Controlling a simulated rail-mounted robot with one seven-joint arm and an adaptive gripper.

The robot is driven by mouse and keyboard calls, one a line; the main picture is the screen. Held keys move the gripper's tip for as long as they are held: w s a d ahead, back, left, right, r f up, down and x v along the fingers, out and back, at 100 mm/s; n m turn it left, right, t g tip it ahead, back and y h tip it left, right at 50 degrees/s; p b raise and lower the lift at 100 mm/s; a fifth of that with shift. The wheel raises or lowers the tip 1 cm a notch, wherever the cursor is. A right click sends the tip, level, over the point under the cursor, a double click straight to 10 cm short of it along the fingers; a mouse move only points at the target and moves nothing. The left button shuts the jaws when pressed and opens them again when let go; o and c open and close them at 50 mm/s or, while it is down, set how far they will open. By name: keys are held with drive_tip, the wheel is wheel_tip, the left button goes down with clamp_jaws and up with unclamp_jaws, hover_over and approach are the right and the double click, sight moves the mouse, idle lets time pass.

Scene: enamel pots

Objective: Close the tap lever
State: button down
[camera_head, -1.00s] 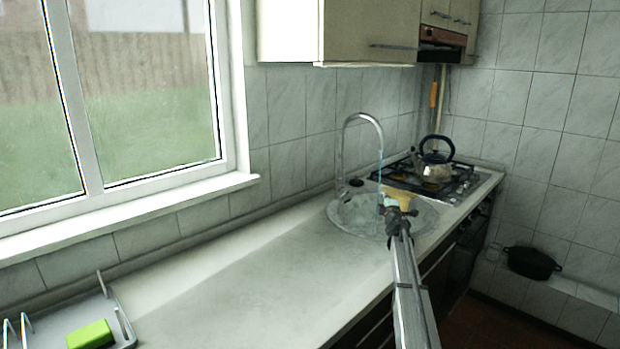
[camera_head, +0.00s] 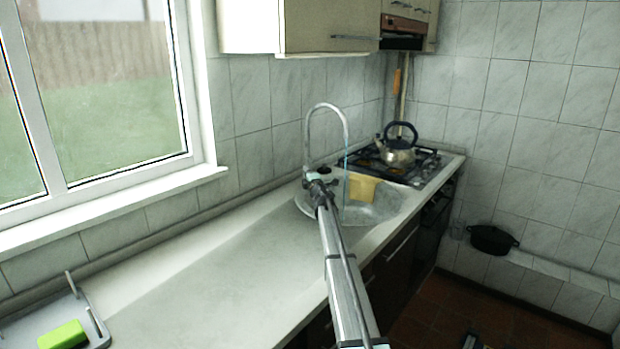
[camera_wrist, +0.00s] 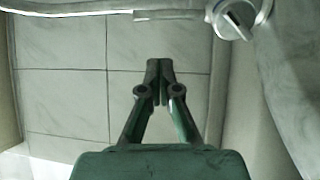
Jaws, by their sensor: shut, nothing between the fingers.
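The chrome tap (camera_head: 347,122) arches over the round sink (camera_head: 383,208) at the back of the counter. A thin bluish stream of water (camera_head: 345,180) falls from its spout into the sink. My gripper (camera_head: 309,177) is at the tap's foot, at the sink's left side, and covers that part, so I cannot make out the lever in the head view. In the wrist view, my gripper (camera_wrist: 160,66) is shut and empty. A round silvery fitting (camera_wrist: 236,16), likely part of the tap, shows at the top right, apart from the fingertips.
A yellow object (camera_head: 362,186) is in the sink. A kettle (camera_head: 397,152) stands on the hob behind it. A grey rack (camera_head: 45,318) with a green sponge (camera_head: 62,336) is at the front left. The counter (camera_head: 215,280) between is clear. A wall cabinet (camera_head: 330,28) hangs above.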

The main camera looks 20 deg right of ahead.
drive_tip(key=w+d, duration=0.2)
drive_tip(key=w+d+p, duration=0.1)
drive_tip(key=w, duration=0.1)
drive_tip(key=shift+w+d+r, duration=0.1)
drive_tip(key=shift+r, duration=0.15)
drive_tip(key=shift+r+p, duration=0.2)
drive_tip(key=shift+p, duration=0.2)
